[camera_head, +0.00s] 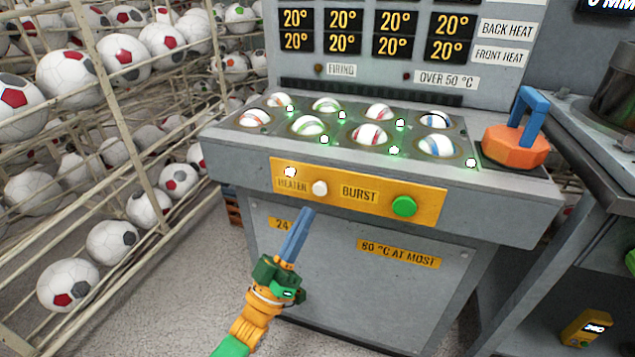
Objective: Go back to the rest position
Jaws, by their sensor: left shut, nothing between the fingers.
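My left gripper (303,216) is in front of the grey machine (340,285), below its yellow control panel (360,194). Its blue fingers are together and hold nothing. They point up toward the panel and appear apart from it. The panel carries a white button (320,188) by the HEATER label and a green button (404,206) by the BURST label. My right gripper does not show.
Several striped balls (369,136) sit in sockets on the machine top among green-white lights. An orange weight with a blue handle (516,146) stands at the top's right end. Wire racks of soccer balls (125,55) fill the left. A dark table (590,140) stands right.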

